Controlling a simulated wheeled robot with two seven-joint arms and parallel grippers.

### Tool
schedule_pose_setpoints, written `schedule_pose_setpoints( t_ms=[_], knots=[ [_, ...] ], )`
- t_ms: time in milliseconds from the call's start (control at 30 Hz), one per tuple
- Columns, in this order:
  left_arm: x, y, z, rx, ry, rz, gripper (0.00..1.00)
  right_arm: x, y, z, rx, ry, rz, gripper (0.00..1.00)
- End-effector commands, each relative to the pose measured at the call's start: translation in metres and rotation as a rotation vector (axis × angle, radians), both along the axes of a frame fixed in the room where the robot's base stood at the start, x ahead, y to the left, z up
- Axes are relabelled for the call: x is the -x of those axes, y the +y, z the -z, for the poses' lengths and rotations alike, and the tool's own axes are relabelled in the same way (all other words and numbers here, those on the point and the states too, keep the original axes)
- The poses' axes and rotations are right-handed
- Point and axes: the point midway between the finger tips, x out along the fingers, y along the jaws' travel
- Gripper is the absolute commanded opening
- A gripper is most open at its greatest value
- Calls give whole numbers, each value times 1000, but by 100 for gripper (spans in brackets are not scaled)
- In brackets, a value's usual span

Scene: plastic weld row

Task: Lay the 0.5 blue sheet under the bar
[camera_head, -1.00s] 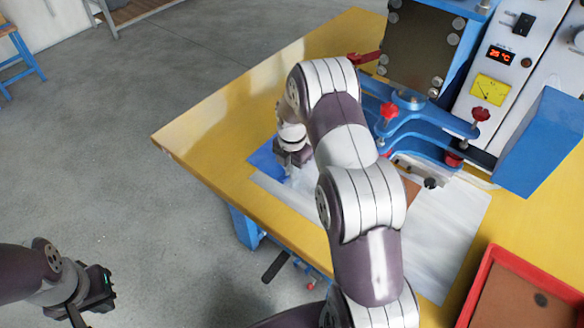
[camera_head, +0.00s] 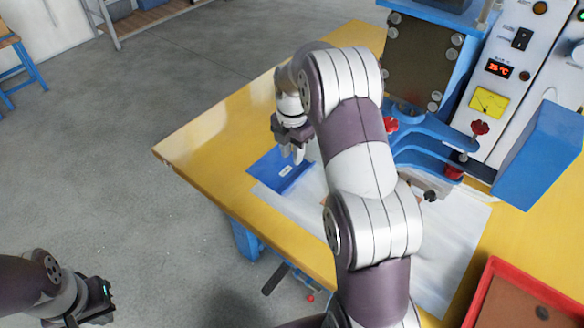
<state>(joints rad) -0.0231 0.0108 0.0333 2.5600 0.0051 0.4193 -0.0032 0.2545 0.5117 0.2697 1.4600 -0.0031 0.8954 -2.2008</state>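The blue sheet (camera_head: 272,174), with a small white label, lies flat on the yellow table near its left edge, partly over a white sheet (camera_head: 446,240). My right gripper (camera_head: 294,156) hangs just above the blue sheet, pointing down. Its two fingertips show slightly apart with nothing seen between them. The blue welding machine (camera_head: 418,62) stands at the back right, with blue curved arms (camera_head: 432,142) and red knobs. My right arm covers much of the area before it, and I cannot make out the bar clearly. My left gripper (camera_head: 98,302) is at the lower left, off the table; its fingers are unclear.
A red tray (camera_head: 484,290) with a brown surface stands at the lower right. A blue box-shaped part (camera_head: 545,150) juts out beside the control panel (camera_head: 500,70), which has a lit red display. The yellow table (camera_head: 215,140) is clear at its far left.

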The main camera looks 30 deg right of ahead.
Motion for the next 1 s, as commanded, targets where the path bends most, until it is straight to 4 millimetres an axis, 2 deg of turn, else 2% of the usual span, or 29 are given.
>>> schedule_pose_setpoints(
  t_ms=[67,167,300,400,500,633,867,933,1000],
  knots=[
    [0,0,0,0,0,0,0,8,10,-7,0,-6,95,29],
    [0,0,0,0,0,0,0,36,39,-15,-4,-27,424,29],
    [0,0,0,0,0,0,0,99,83,-24,-39,-66,1061,29],
    [0,0,0,0,0,0,0,144,104,-23,-75,-80,1458,29],
    [0,0,0,0,0,0,0,177,114,-20,-107,-81,1739,29],
    [0,0,0,0,0,0,0,197,119,-18,-126,-78,1906,29],
    [0,0,0,0,0,0,0,199,119,-17,-125,-75,1926,29],
    [0,0,-7,0,0,0,0,198,119,-24,-124,-75,1925,29],
    [0,0,-28,0,1,0,0,198,119,-45,-124,-75,1925,29]
  ],
)
